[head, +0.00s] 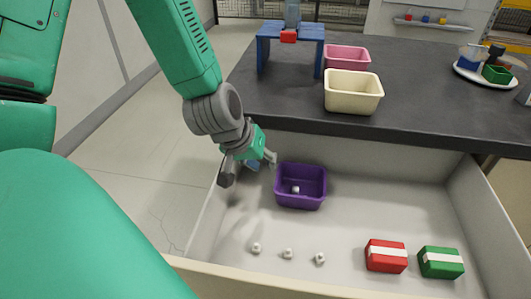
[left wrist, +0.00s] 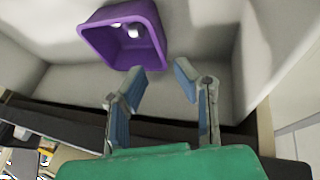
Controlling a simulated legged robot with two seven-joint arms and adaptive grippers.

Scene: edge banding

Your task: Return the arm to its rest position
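My left arm (head: 180,45) reaches down from the top left into an open light-coloured drawer (head: 370,205). Its gripper (head: 250,170) is over the drawer's left part, just left of a purple bin (head: 313,193). In the left wrist view, the gripper (left wrist: 160,80) has its two fingers apart with nothing between them. The purple bin (left wrist: 95,40) is beyond the fingertips there, with small pale pieces inside. In the head view one pale piece (head: 295,189) shows in the bin. My right gripper is not in view.
Three small white pieces (head: 287,254) lie on the drawer floor, beside a red box (head: 386,256) and a green box (head: 441,262). Behind is a dark countertop (head: 425,90) with a cream bin (head: 353,92), a pink bin (head: 347,58), a blue stand (head: 264,50) and a loaded plate (head: 466,74).

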